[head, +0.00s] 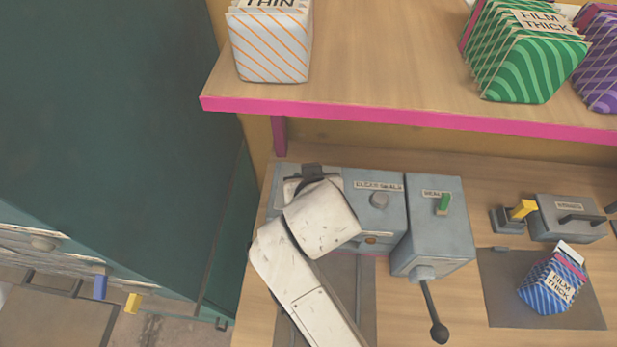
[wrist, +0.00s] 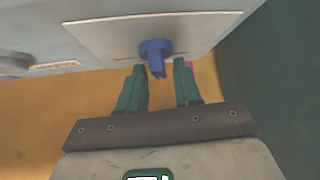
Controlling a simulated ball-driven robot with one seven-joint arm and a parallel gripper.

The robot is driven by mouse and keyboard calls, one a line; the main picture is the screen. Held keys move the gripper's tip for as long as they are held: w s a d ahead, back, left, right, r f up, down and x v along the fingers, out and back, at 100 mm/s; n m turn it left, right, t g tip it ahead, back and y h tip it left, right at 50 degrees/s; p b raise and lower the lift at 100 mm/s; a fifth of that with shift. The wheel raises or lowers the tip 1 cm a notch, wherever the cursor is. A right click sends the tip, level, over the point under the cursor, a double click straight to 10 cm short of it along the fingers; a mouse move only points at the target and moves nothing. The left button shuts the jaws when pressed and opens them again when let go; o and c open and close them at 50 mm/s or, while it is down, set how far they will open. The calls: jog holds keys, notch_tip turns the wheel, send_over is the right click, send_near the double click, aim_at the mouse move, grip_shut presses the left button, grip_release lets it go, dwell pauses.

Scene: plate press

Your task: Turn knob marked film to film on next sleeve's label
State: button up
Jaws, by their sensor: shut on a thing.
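A blue knob (wrist: 155,48) stands on a pale plate on the machine face in the wrist view. My gripper (wrist: 160,72) has its green fingers on either side of the knob's stem, shut on it. In the head view my white arm hides the knob and most of the gripper at the left of the grey machine (head: 393,210). The knob's marks cannot be read. A blue striped sleeve (head: 548,290) labelled "FILM THICK" lies on a dark mat (head: 500,285) at the lower right.
A shelf (head: 400,60) with a pink edge runs above the bench. It holds an orange-striped sleeve (head: 270,48) marked "THIN", a green "FILM THICK" sleeve (head: 520,55) and a purple sleeve (head: 600,70). A black-knobbed lever (head: 435,320) juts forward. A dark green cabinet (head: 110,120) stands left.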

jog(key=n+g+y, duration=0.1)
jog(key=n+y, duration=0.2)
jog(key=n, duration=0.1)
jog(key=shift+d, duration=0.15)
jog(key=shift+f+n+g+y, duration=0.1)
jog(key=shift+n+g+y, duration=0.75)
jog(key=shift+n, duration=0.75)
jog(key=shift+f, duration=0.1)
jog(key=o, duration=0.7)
jog(key=shift+r, duration=0.2)
jog(key=shift+s+d+r, duration=0.15)
jog(key=shift+d+r, duration=0.05)
jog(key=b+v, duration=0.1)
jog(key=v, duration=0.9)
jog(key=shift+d, duration=0.15)
